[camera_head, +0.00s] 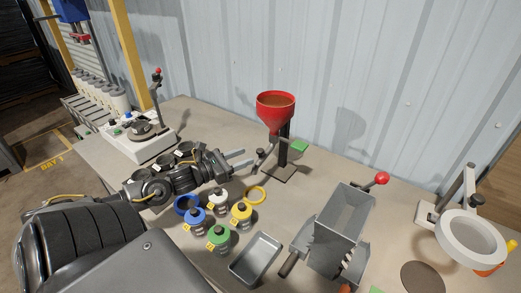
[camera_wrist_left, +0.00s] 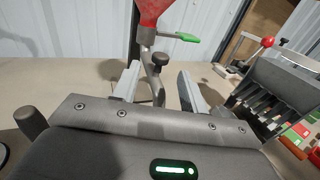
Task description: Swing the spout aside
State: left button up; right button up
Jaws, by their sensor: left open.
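The red funnel (camera_head: 275,112) stands on a dark post over a flat base plate, near the back wall. Its grey spout (camera_head: 265,155) slants down below the funnel, with a small dark knob. A green handle (camera_head: 299,146) sticks out to the right. My left gripper (camera_head: 243,158) is open and empty, just left of the spout. In the left wrist view the spout (camera_wrist_left: 154,80) and its dark knob (camera_wrist_left: 160,58) show between the open fingers, beyond or between the tips; contact cannot be told. My right gripper is out of view.
A grey tray (camera_head: 257,257) and a hopper machine (camera_head: 341,225) with a red-knobbed crank stand to the right. A white ring-shaped device (camera_head: 470,236) is far right.

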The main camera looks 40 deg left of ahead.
aim_at(260, 150)
pick_arm(q)
jog(key=p+x, duration=0.1)
jog(key=x, duration=0.4)
jog(key=shift+r, duration=0.2)
jog(key=shift+f+p+x, duration=0.25)
jog(key=shift+p+x, duration=0.15)
jog(key=shift+x, duration=0.7)
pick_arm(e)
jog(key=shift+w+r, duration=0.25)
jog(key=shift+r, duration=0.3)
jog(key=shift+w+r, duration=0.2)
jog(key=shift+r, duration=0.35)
pick_arm(q)
grip_shut()
